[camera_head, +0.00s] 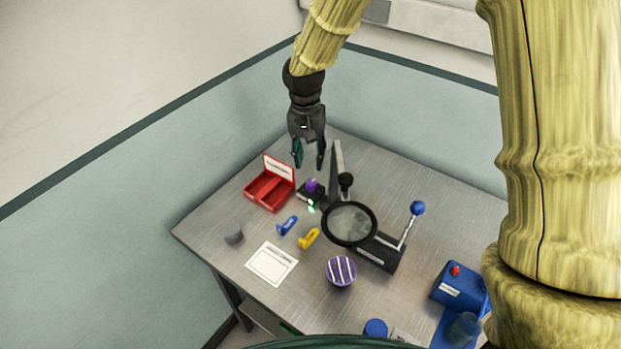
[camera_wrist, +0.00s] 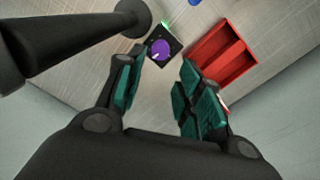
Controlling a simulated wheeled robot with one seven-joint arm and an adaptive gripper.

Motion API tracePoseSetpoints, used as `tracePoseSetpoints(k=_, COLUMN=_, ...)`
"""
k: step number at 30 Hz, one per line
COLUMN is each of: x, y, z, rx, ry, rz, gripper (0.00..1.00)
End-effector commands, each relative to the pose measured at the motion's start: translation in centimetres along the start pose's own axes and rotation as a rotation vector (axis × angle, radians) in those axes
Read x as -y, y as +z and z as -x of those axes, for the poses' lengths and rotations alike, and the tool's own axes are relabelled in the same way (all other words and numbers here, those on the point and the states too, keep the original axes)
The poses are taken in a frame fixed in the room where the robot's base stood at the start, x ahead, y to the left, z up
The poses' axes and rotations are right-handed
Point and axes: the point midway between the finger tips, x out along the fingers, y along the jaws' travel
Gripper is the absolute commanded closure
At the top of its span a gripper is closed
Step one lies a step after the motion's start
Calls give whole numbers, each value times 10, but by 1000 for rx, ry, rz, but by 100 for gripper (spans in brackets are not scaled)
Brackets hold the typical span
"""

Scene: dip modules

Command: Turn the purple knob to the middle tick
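The purple knob (camera_head: 311,185) sits on top of a small black box (camera_head: 305,195) on the table. In the wrist view the knob (camera_wrist: 160,49) shows as a purple disc with a white pointer line toward its lower left. The tick marks are too small to tell apart. My gripper (camera_head: 309,165) is above the knob, fingers pointing down, apart from it. In the wrist view my gripper (camera_wrist: 155,75) has its two teal-padded fingers spread, with nothing between them; the knob lies just beyond the fingertips.
A red open box (camera_head: 268,190) stands left of the knob. A black stand (camera_head: 337,170) and magnifier (camera_head: 349,224) are close on its right. Blue (camera_head: 287,226) and yellow (camera_head: 309,238) pieces, a striped purple ball (camera_head: 341,271) and a lever box (camera_head: 377,252) lie nearer.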

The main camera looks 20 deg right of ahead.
Motion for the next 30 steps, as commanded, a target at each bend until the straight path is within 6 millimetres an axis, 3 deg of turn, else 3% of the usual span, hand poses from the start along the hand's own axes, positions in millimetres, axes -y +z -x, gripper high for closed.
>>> tracePoseSetpoints(k=18, x=0, y=1, z=-73, rx=2, ry=2, rz=2, gripper=64)
tracePoseSetpoints(k=30, x=0, y=0, z=-88, rx=0, ry=1, rz=2, gripper=64)
